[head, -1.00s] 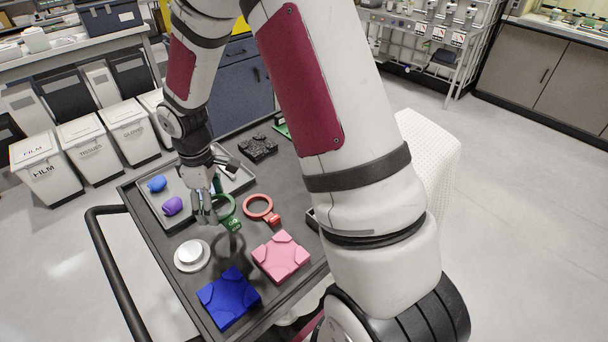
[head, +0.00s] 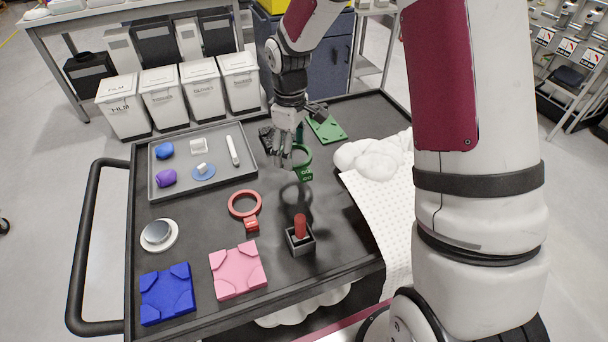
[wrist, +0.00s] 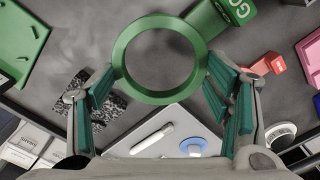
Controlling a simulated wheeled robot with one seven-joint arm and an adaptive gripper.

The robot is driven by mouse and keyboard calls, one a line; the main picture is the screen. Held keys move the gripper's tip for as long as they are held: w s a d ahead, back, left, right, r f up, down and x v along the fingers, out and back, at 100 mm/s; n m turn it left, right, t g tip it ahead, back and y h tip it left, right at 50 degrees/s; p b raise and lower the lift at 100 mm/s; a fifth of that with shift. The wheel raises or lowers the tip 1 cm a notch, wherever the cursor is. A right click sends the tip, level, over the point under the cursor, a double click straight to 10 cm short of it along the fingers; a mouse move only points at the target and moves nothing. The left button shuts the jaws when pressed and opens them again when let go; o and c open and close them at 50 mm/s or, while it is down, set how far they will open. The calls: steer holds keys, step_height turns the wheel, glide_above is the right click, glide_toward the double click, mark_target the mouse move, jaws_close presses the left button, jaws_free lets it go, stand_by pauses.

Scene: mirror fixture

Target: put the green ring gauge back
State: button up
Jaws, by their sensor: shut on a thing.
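The green ring gauge (head: 304,174) has a round ring and a block handle marked GO. My gripper (head: 290,156) is shut on its ring and holds it above the dark cart top, with a shadow below. In the wrist view, the green ring (wrist: 160,97) sits between the fingers of my gripper (wrist: 160,68), its handle pointing away to the upper right. A green plate (head: 325,128) lies at the cart's back, just beyond the gripper; it also shows in the wrist view (wrist: 18,40). The red ring gauge (head: 244,205) lies flat on the cart, left of the gripper.
A grey tray (head: 160,192) with small items is at the back left. White cloth (head: 385,200) covers the right side.

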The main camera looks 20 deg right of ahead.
mark_target(293, 179)
steer(key=shift+f, duration=3.9)
steer(key=shift+f, duration=0.15)
steer(key=o, duration=1.2)
